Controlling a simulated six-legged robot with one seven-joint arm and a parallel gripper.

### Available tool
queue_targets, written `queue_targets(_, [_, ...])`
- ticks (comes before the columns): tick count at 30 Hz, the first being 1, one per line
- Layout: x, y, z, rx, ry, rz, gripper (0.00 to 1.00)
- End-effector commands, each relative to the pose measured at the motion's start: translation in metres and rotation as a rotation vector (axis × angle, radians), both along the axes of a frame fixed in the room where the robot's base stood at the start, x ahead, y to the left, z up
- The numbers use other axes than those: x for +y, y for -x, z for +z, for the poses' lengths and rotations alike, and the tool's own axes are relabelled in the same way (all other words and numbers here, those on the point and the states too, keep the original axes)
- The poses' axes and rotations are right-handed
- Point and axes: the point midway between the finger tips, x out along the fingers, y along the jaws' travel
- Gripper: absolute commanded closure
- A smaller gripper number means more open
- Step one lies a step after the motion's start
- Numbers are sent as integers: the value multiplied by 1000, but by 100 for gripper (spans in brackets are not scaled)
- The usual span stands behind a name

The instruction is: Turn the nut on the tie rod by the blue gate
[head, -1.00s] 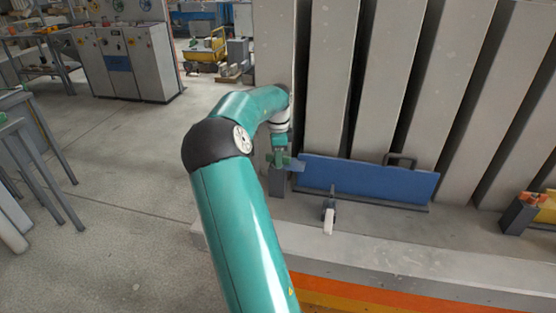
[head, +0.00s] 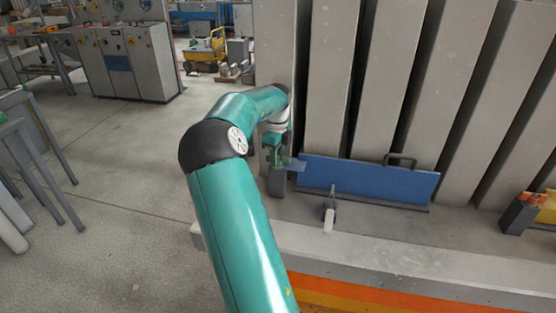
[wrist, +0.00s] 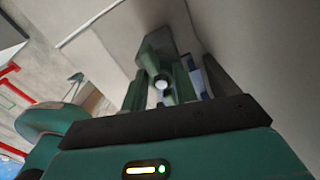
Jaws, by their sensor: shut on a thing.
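The blue gate (head: 370,182) stands upright at the foot of the pale panels in the head view. A sliver of blue also shows in the wrist view (wrist: 195,77). My gripper (head: 279,158) is at the gate's left end, above a short grey block (head: 277,185). In the wrist view my gripper (wrist: 160,92) has its two green fingers on either side of a pale round rod end (wrist: 161,82). It is shut on the nut there. The fingers hide most of the nut, so its shape and turn angle cannot be read.
Tall pale panels (head: 330,75) stand close behind and right of my gripper. A small dark clamp with a white end (head: 329,214) lies in front of the gate. A yellow and grey fixture (head: 535,212) is at far right. The floor at left is open.

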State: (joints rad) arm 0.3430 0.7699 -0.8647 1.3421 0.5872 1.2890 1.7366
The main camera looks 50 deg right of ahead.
Motion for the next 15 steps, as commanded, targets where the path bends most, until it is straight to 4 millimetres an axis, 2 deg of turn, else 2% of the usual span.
queue_targets(1, [-4, 7, 0, 8, 2, -14, 100])
queue_targets(4, [-4, 8, 0, 9, 3, -15, 100])
queue_targets(5, [-4, 8, 0, 10, 3, -15, 66])
queue_targets(8, [-5, 8, 0, 10, 3, -15, 46])
queue_targets(15, [-3, 5, 0, 7, 1, -7, 46])
